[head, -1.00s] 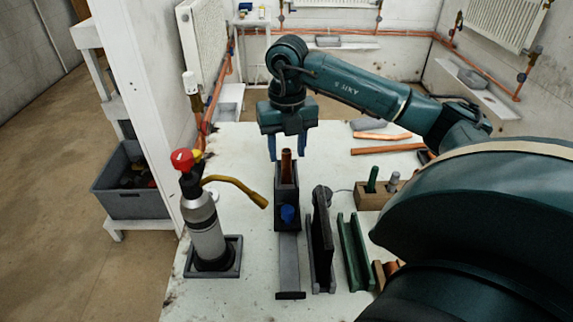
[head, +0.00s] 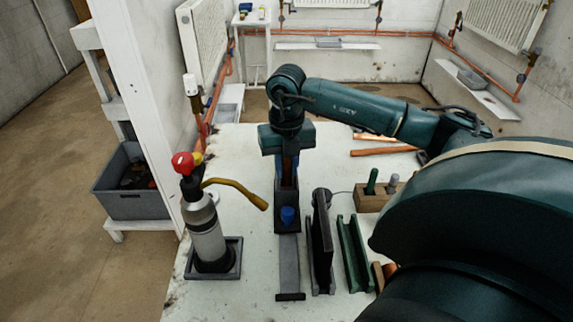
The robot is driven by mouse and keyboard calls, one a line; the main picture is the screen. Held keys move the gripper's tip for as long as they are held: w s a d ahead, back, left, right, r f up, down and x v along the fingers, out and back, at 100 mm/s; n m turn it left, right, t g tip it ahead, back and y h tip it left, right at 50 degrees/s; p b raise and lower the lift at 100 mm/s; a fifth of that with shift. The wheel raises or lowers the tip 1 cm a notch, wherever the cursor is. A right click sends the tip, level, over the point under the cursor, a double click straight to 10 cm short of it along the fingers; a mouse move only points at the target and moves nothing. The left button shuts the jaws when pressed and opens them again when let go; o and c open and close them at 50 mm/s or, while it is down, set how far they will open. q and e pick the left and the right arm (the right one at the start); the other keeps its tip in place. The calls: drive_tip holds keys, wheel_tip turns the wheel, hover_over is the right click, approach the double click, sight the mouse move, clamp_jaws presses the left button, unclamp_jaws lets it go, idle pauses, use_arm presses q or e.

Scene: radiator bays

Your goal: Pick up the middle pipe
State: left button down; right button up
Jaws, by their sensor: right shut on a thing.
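Two more copper pipes lie flat at the back right, one farther back (head: 372,136) and one nearer (head: 385,151), partly behind my arm. My left gripper is not in view.
A gas torch (head: 207,235) with a red knob stands in a grey tray at the front left, its brass nozzle near the holder. A black upright plate (head: 322,240), a green channel (head: 354,252) and a wooden block (head: 370,198) are to the right. The table's back left is clear.

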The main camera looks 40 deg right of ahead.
clamp_jaws()
drive_tip(key=shift+r, duration=0.15)
